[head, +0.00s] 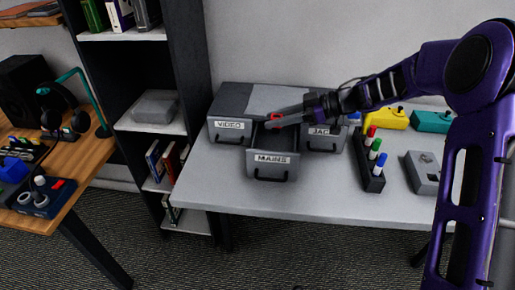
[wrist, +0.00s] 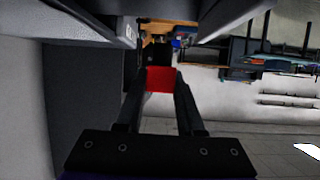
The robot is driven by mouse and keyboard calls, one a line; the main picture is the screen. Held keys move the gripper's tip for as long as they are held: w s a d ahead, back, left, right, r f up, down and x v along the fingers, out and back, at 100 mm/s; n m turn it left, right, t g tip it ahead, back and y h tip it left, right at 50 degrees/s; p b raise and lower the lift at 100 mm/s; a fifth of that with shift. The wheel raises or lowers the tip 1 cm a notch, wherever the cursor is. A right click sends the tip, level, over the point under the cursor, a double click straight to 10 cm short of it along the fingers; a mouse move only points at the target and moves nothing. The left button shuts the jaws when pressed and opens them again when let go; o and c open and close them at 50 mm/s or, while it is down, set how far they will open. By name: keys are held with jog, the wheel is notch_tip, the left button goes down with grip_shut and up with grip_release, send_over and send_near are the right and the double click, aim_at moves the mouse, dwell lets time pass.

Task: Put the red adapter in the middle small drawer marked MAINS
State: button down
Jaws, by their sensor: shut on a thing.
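The red adapter (wrist: 160,79) is between the two fingers of my gripper (wrist: 161,84) in the wrist view. In the head view only a small red part of the adapter (head: 276,116) shows behind the dark fingers. My gripper (head: 271,122) is shut on it, over the back of the middle drawer. The middle drawer marked MAINS (head: 258,171) is pulled out of the grey drawer unit (head: 235,96). Its inside is dark, and I cannot tell how far the adapter is above its floor.
The VIDEO drawer (head: 230,138) is on the left and the JACK drawer (head: 324,146) on the right, partly behind my arm. A rack of coloured markers (head: 364,160), a grey box (head: 422,175), a yellow thing (head: 388,118) and a teal thing (head: 431,122) stand to the right. The white tabletop (head: 310,193) is clear in front.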

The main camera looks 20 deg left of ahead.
jog(key=shift+s+a+f, duration=0.1)
jog(key=shift+s+f, duration=0.05)
jog(key=shift+f, duration=0.1)
notch_tip(320, 180, down, 10)
jog(key=shift+r+b, duration=0.15)
jog(key=shift+b, duration=0.75)
jog(key=c, duration=0.5)
grip_release()
jog(key=shift+d+r, duration=0.15)
jog(key=shift+d, duration=0.1)
jog(key=p+v, duration=0.1)
jog(key=v, duration=0.6)
